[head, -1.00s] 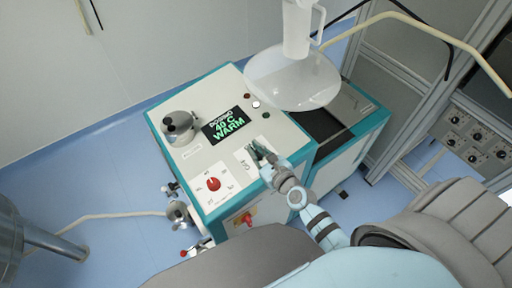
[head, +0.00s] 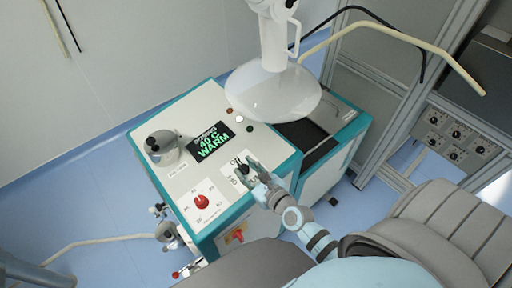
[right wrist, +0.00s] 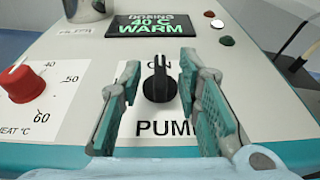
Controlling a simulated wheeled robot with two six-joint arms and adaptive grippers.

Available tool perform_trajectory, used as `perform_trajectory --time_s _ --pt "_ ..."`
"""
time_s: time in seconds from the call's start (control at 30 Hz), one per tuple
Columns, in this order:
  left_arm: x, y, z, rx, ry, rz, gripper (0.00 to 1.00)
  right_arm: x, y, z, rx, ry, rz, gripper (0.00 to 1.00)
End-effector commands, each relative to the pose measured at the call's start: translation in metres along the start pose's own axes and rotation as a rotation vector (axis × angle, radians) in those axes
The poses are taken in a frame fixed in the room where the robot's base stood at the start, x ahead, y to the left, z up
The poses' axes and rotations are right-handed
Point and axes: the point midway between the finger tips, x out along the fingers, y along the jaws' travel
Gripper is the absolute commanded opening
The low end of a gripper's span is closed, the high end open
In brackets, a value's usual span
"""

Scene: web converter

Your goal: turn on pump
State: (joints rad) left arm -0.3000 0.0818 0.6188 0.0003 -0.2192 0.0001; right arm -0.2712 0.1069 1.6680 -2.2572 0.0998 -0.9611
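The pump switch is a black knob (right wrist: 160,82) on a white label with the word PUMP in the right wrist view. Its pointer stands upright towards the letters ON, which it partly covers. In the head view the knob (head: 243,169) sits near the front right of the cabinet top. My right gripper (right wrist: 160,95) is open, with one teal finger on each side of the knob and a gap showing on both sides. In the head view the right gripper (head: 247,167) reaches the label from the lower right. My left gripper is not in view.
A red heat dial (right wrist: 18,83) is left of the pump label. The display (head: 212,142) reads DOSING 40 C WARM. A metal pot (head: 162,148) stands left of it. A large clear funnel-like vessel (head: 272,95) hangs over the back right of the cabinet.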

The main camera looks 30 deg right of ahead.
Motion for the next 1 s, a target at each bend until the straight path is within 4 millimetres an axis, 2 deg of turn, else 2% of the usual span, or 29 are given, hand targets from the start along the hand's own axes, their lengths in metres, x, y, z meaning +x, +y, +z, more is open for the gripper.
perform_trajectory --time_s 0.03,0.2,0.33,0.47,0.9,0.97,1.0 --pt "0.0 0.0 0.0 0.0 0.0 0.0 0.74 -0.014 0.0 -0.002 -0.003 0.003 0.001 0.31" --pt "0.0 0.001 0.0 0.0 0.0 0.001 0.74 -0.062 0.0 -0.001 -0.001 0.003 0.001 0.31" --pt "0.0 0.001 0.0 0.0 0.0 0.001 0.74 -0.085 0.0 -0.001 0.0 0.002 0.001 0.31" --pt "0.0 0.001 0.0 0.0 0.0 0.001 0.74 -0.092 0.0 0.0 0.0 0.0 0.0 0.31" --pt "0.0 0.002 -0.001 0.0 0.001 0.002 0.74 -0.092 0.0 0.0 0.002 0.0 0.0 0.31" --pt "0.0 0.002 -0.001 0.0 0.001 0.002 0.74 -0.091 -0.001 0.0 0.025 -0.001 -0.002 0.31" --pt "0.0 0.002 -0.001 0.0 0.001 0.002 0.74 -0.091 -0.002 0.002 0.102 -0.009 -0.008 0.31"
